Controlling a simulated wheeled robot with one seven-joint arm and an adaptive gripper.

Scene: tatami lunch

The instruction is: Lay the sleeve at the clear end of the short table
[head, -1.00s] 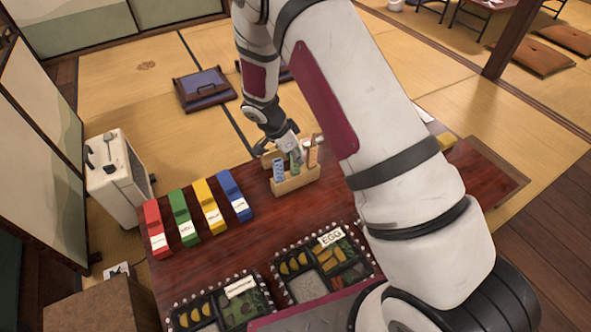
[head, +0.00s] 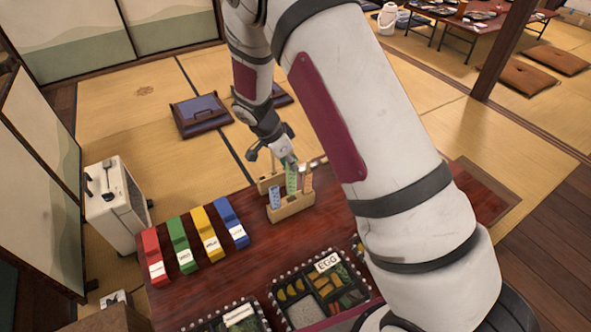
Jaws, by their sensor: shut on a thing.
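My gripper (head: 287,160) is shut on the green patterned sleeve (head: 291,180), above the wooden holder (head: 291,208). The sleeve is upright and stands higher than its neighbours. Its lower end is at the holder, and I cannot tell whether it is fully clear of the slot. A blue sleeve (head: 275,196) and an orange sleeve (head: 308,180) stand in the holder on either side. The holder is on the dark red table (head: 240,275) in front of me. My arm hides the right part of this table. I cannot tell which end is clear.
Red (head: 153,255), green (head: 180,243), yellow (head: 208,233) and blue (head: 232,222) boxes lie in a row left of the holder. Bento trays (head: 318,290) are at the near edge. Another low table (head: 480,28) with dishes is at the back right.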

